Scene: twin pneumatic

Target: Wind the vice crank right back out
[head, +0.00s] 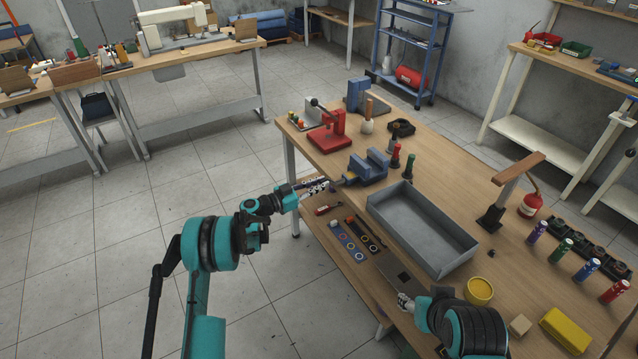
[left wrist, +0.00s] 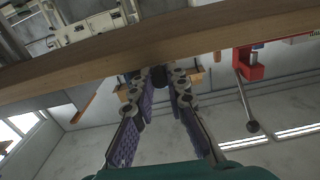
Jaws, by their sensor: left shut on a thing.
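The blue vice (head: 368,168) sits at the near left edge of the wooden bench. Its crank (head: 341,182) sticks out from the vice toward my left arm. My left gripper (head: 328,186) is at the crank, just off the bench edge, and is shut on it. In the left wrist view the two fingers (left wrist: 160,82) close in around a small dark part, mostly hidden between the tips. My right gripper (head: 404,302) is low at the bench's near edge, away from the vice; its fingers are too small to read.
A red press (head: 330,132) stands behind the vice; it also shows in the left wrist view (left wrist: 249,68). A grey tray (head: 425,228) lies right of the vice. Small screwdriver-like tools (head: 395,158) stand beside it. A lower shelf (head: 345,262) carries boards with rings. The floor left is clear.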

